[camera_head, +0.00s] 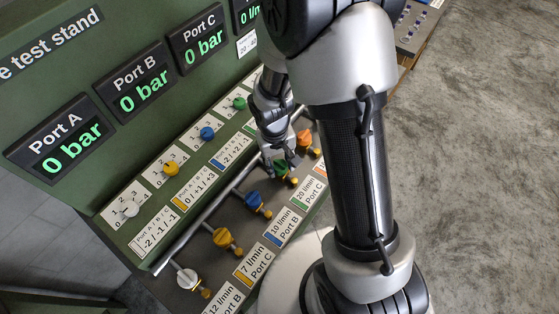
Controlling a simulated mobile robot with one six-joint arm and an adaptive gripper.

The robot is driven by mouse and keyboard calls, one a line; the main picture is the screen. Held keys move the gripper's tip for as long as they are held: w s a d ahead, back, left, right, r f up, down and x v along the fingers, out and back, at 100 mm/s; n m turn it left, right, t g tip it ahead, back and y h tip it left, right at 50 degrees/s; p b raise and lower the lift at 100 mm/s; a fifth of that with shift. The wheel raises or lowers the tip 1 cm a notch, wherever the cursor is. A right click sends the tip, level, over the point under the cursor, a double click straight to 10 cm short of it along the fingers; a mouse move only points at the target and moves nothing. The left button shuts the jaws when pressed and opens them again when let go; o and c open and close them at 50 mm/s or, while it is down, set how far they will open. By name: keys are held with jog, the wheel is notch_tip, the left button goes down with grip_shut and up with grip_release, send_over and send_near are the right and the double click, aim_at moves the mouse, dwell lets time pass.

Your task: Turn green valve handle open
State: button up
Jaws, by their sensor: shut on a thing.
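The green valve handle (282,169) sits in the lower row of valves on the sloped test stand panel, by the label "20 l/min Port C". My gripper (279,163) reaches down to it from above, with its fingers around the handle and shut on it. The fingers and wrist hide part of the handle, so its exact angle is hard to tell.
Neighbouring lower valves are blue (253,200), yellow (222,237), white (187,278) and orange (304,138). An upper row has white, yellow, blue and green knobs (239,103). A metal rail (205,222) runs between rows. Port displays read 0 bar. Floor at right is clear.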

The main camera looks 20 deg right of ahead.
dwell(0.5)
jog(key=o, duration=1)
jog(key=shift+o, duration=0.2)
notch_tip(320, 180, up, 12)
jog(key=a, duration=0.1)
notch_tip(320, 180, up, 10)
jog(key=r+t, duration=0.1)
jog(key=t, duration=0.1)
send_over(277, 166)
jog(key=s+d, duration=0.1)
jog(key=s, duration=0.5)
jog(key=s+r+t, duration=0.2)
jog(key=s+r, duration=0.2)
jog(key=s, duration=0.5)
jog(key=shift+s+d+r+t+y, duration=0.2)
jog(key=shift+s+r+t+y, duration=0.1)
jog(key=shift+r+y, duration=0.1)
